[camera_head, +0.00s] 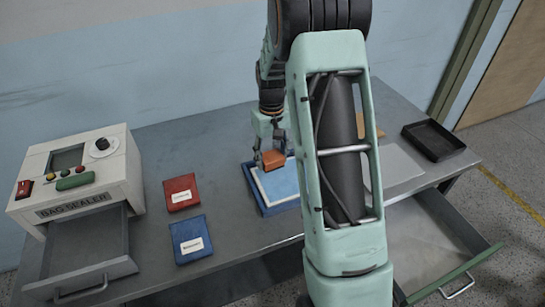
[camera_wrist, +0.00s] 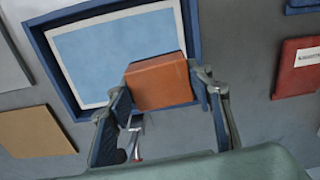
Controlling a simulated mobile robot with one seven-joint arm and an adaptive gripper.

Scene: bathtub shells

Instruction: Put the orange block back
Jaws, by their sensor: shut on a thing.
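The orange block (camera_head: 273,159) is held in my gripper (camera_head: 266,158), above a blue-framed tray with a white border and light blue middle (camera_head: 279,183). In the wrist view the orange block (camera_wrist: 158,82) sits between the two fingers of my gripper (camera_wrist: 165,100), tilted a little. It overlaps the lower right part of the blue tray's frame (camera_wrist: 50,62) in that view. The block looks raised off the tray, but I cannot tell the exact gap. My arm hides part of the table to the right of the tray.
A red packet (camera_head: 180,188) and a blue packet (camera_head: 190,235) lie left of the tray. A bag sealer (camera_head: 85,175) with an open drawer stands further left. A black tray (camera_head: 433,140) is at the right, above an open table drawer (camera_head: 440,245). A tan piece (camera_wrist: 36,132) lies beside the tray.

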